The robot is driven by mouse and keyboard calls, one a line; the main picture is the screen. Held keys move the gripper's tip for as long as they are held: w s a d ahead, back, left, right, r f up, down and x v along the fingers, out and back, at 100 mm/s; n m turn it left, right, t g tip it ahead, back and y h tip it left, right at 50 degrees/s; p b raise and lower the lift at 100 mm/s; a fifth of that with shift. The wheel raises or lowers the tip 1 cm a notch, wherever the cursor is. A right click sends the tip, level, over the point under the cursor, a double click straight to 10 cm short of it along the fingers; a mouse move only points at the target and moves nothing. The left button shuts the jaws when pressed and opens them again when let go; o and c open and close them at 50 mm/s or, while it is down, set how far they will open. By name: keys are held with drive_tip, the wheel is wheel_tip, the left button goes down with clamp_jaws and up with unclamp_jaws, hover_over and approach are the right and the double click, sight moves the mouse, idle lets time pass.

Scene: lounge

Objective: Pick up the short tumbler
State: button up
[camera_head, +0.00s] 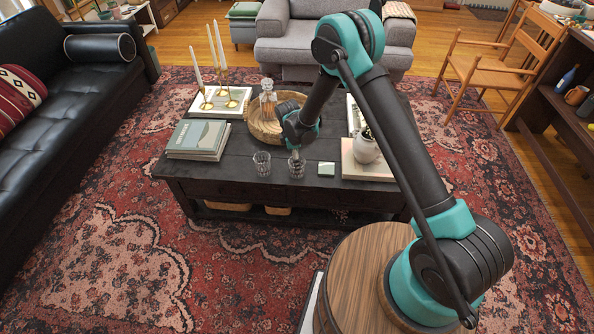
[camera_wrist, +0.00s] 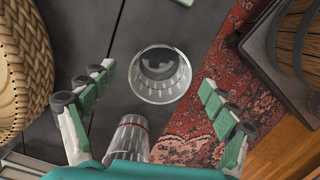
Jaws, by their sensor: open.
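Two clear ribbed glass tumblers stand upright near the front edge of the dark coffee table (camera_head: 228,185). The right tumbler (camera_head: 297,169) looks slightly shorter than the left tumbler (camera_head: 262,164), though the difference is small. My gripper (camera_head: 297,152) is open, pointing down just above the right tumbler and hiding part of its rim. In the wrist view, the right tumbler (camera_wrist: 160,88) appears between the two spread fingers, with a gap on each side. The left tumbler (camera_wrist: 131,136) shows low in that view, partly hidden by my gripper's palm.
A green coaster (camera_head: 326,168) lies right of the tumblers. A round woven tray (camera_head: 262,131) holding a glass decanter (camera_head: 267,95) is behind them. Books (camera_head: 199,139) lie left, and a pale jug (camera_head: 367,148) stands right. Candlesticks (camera_head: 224,96) stand at the back left.

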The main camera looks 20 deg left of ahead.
wheel_tip(320, 180, down, 2)
drive_tip(key=shift+d+f, duration=0.1)
drive_tip(key=c, duration=1.5)
drive_tip(key=shift+r, duration=0.2)
